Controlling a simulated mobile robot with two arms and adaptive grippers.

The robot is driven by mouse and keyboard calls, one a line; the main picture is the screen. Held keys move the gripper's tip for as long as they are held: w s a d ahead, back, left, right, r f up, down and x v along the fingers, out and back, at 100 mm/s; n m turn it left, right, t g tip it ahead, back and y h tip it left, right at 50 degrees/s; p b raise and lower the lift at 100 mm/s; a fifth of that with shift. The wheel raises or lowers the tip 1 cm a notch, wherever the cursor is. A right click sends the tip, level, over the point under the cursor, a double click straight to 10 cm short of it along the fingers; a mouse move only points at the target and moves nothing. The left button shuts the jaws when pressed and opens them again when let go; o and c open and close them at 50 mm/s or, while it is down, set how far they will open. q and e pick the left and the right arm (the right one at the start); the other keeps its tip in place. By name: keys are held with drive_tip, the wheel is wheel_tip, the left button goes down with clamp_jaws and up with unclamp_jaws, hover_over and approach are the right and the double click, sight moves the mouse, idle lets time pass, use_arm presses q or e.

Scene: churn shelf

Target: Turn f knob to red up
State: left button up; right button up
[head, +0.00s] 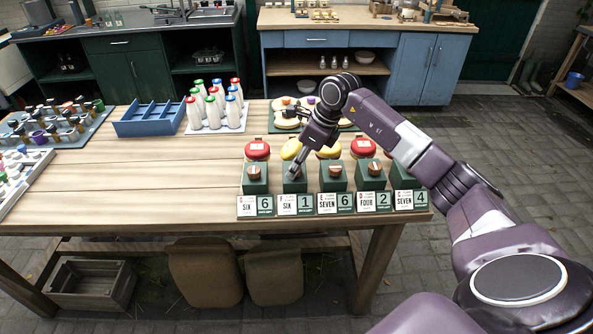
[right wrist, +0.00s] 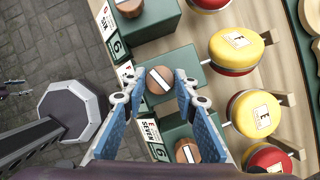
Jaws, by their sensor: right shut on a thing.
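The f disc, marked F, shows its yellow face up with red below in the right wrist view (right wrist: 236,50). In the head view it is the second disc from the left (head: 290,149). A rod joins it to a green box (head: 294,186) with a round wooden knob (right wrist: 160,80) that has a white bar. My right gripper (right wrist: 157,88) points down over this box, its blue-padded fingers on both sides of the knob, shut on it. It also shows in the head view (head: 294,172), where it hides most of the knob. My left gripper is not in view.
Neighbouring boxes with knobs (head: 255,172) (head: 333,171) stand close on both sides. Red discs (head: 257,150) (head: 363,148) and another yellow disc (head: 328,152) are behind them. Number cards (head: 295,205) line the front edge. Bottles (head: 215,103) and a blue tray (head: 150,121) stand farther back; the table's left middle (head: 120,190) is clear.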

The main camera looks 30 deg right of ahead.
drive_tip(key=n+b, duration=0.1)
drive_tip(key=n, duration=0.2)
drive_tip(key=shift+w+d+g+y, duration=0.1)
drive_tip(key=shift+g+y, duration=0.2)
drive_tip(key=shift+y, duration=0.1)
drive_tip(key=n+g+b, duration=0.1)
drive_tip(key=n, duration=0.2)
drive_tip(key=shift+w+n+y+b, duration=0.1)
drive_tip(key=shift+n+y+b, duration=0.2)
drive_tip(key=shift+y, duration=0.1)
drive_tip(key=n+g+b, duration=0.1)
drive_tip(key=n, duration=0.2)
drive_tip(key=shift+w+g, duration=0.1)
drive_tip(key=shift+g, duration=0.2)
drive_tip(key=shift+n+g+b, duration=0.4)
drive_tip(key=shift+n+g, duration=0.3)
drive_tip(key=shift+n, duration=1.4)
drive_tip(key=shift+r, duration=0.1)
drive_tip(key=o, duration=1.2)
drive_tip(key=shift+c, duration=0.2)
